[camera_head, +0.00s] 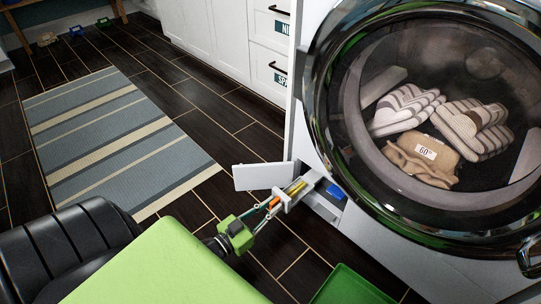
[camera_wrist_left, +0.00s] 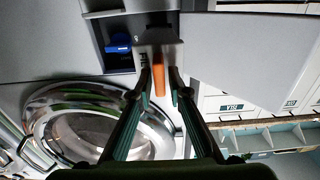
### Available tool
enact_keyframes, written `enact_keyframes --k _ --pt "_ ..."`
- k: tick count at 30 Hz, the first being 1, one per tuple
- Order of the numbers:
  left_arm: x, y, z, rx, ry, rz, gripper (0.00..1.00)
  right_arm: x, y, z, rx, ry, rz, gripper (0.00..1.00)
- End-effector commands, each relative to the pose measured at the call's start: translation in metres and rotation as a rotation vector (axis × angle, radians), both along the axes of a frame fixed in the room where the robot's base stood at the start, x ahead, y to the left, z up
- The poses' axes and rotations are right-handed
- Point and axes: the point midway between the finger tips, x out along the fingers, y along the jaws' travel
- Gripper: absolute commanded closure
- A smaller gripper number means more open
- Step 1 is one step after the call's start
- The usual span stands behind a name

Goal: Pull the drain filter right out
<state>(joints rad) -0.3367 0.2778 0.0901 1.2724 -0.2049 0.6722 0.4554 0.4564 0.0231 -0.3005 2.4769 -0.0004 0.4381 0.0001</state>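The drain filter (camera_wrist_left: 158,38) is a pale grey block with lettering on its side and an orange grip (camera_wrist_left: 158,92) towards me. In the head view, its pale front (camera_head: 283,198) stands out from the low compartment at the washer's bottom left corner. My left gripper (camera_head: 272,207) reaches it from the front. In the left wrist view, the drawn-in fingers (camera_wrist_left: 160,88) lie on either side of the orange grip and appear shut on it; the contact is partly hidden. My right gripper is not in view.
The compartment's pale flap (camera_head: 262,177) hangs open to the left. A blue part (camera_head: 336,191) sits inside the compartment. The round washer door (camera_head: 430,120) is above right. A green tray (camera_head: 350,287) lies on the floor below. Striped rug (camera_head: 115,135) and open floor lie left.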

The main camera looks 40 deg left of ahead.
Motion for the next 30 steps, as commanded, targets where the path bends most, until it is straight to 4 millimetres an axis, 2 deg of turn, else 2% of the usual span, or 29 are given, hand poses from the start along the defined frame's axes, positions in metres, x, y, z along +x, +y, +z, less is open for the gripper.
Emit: enact_keyframes --k 5,8,21,25,30 --pt "-0.001 0.000 0.000 0.000 0.001 0.000 0.83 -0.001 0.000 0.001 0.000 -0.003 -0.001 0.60" --pt "-0.010 0.001 -0.001 0.000 0.003 0.000 0.83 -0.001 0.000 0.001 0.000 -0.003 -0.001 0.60" --pt "-0.095 0.013 -0.001 -0.001 0.003 0.000 0.83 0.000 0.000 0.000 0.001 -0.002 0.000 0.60" --pt "-0.111 0.015 -0.001 0.001 0.002 0.000 0.83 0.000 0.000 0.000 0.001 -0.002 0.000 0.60" --pt "-0.119 0.017 0.000 0.001 0.000 0.000 0.83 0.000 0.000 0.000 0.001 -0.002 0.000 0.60"
